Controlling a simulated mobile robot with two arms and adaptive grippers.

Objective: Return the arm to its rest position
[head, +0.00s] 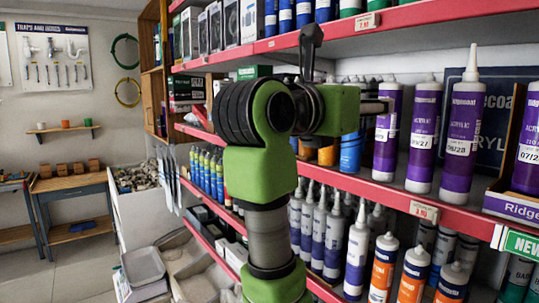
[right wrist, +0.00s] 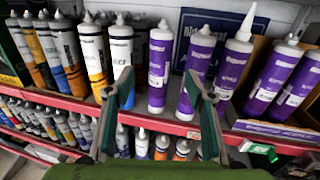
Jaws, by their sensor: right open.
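My right arm (head: 262,170) rises from the bottom middle of the head view, in front of the shelves, with its wrist bent toward the right. In the right wrist view my right gripper (right wrist: 160,88) is open, with its two fingers apart and nothing held between them. It faces the shelf row of purple acrylic tubes; a purple tube (right wrist: 159,70) shows between the fingers and another (right wrist: 197,72) beside the right finger. I cannot tell whether a finger touches a tube. The head view mostly hides the fingers behind the wrist. My left gripper is not in view.
Red-edged shelves (head: 435,207) fill the right side, with purple tubes (head: 462,135) close to my wrist and white and orange tubes (head: 384,265) below. A tall wooden rack (head: 152,65) stands behind. A workbench (head: 70,182) stands far left, with open floor before it.

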